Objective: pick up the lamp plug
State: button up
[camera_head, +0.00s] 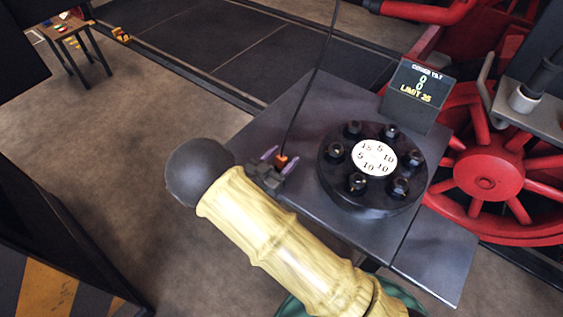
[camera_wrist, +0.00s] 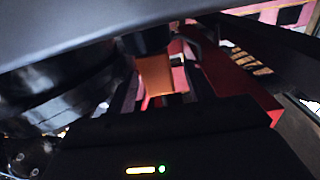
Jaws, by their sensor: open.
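The lamp plug is a small orange block (camera_head: 282,160) on the end of a thin dark cable that runs upward, over the left part of the grey table (camera_head: 262,128). My gripper (camera_head: 280,162) is open, with one finger on each side of the plug. In the wrist view the orange plug (camera_wrist: 155,76) shows ahead, between the fingers, below a dark cylindrical part. I cannot tell whether either finger touches it. Its lower end is hidden by my gripper's dark body.
A black round plate with several dark knobs and a white numbered centre (camera_head: 374,158) stands just right of my gripper. Behind it is a small display sign (camera_head: 419,90). Red wheels (camera_head: 490,180) stand at the right. A small side table (camera_head: 70,35) stands far left, across open floor.

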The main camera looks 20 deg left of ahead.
aim_at(282, 156)
grip_shut()
notch_tip(282, 156, up, 10)
dwell(0.8)
dwell(0.4)
